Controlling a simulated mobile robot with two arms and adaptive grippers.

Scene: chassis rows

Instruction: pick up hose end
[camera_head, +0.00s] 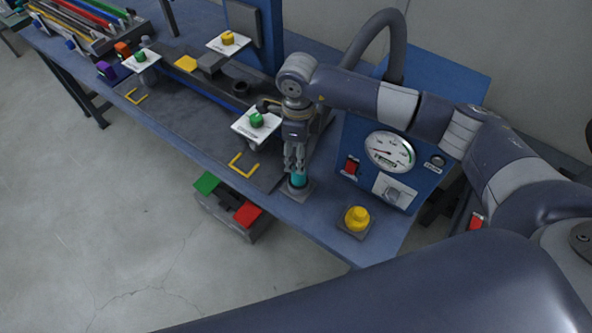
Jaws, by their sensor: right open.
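My right gripper (295,168) points down with its fingers open. Its fingertips are around or just above a teal cylindrical piece (298,180), which stands upright in a small grey holder (296,191) near the table's front edge. Whether the fingers touch it cannot be told. A thick dark grey hose (392,22) arches up behind my right arm, and its lower run is hidden by the arm. I cannot tell whether the teal piece is the hose end. My left gripper is out of view.
A blue panel (352,133) with a gauge (389,152) and red switch stands right of the holder. A yellow knob (357,218) sits in front. A green-knobbed valve (257,120) is at left. A box with green and red pads (230,214) is below the table edge.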

